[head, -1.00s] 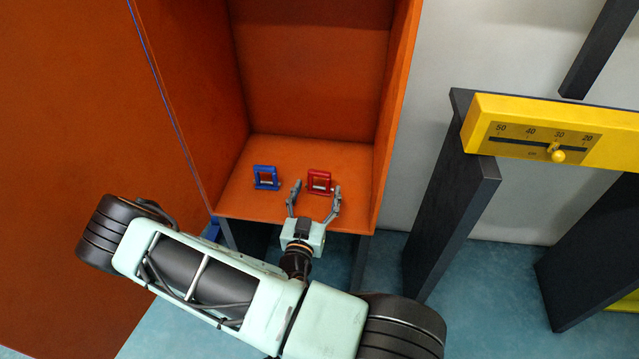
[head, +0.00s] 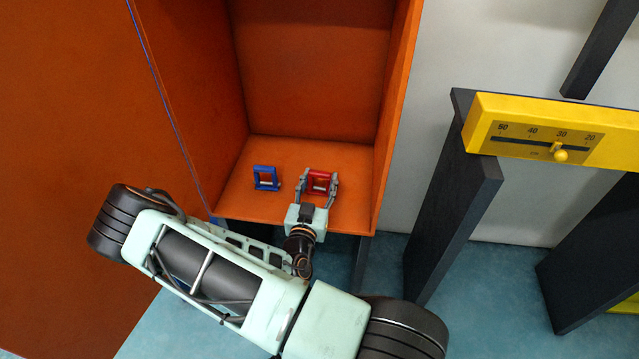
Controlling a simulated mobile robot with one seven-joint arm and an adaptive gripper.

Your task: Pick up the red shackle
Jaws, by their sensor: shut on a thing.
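The red shackle (head: 319,181) stands on the orange shelf floor of an open cabinet, toward its right side. It is a small red frame with an opening in its middle. My gripper (head: 319,184) reaches in from the front and is shut on the red shackle, one finger on its left side and one on its right. The shackle appears to rest on the shelf floor; a small gap beneath it cannot be ruled out. The fingers partly cover its sides.
A blue shackle (head: 266,178) stands on the shelf (head: 345,216), just left of my gripper. Orange cabinet walls close in the left, back and right. A blue cord hangs at the left. A yellow gauge bar (head: 560,133) on dark posts stands to the right.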

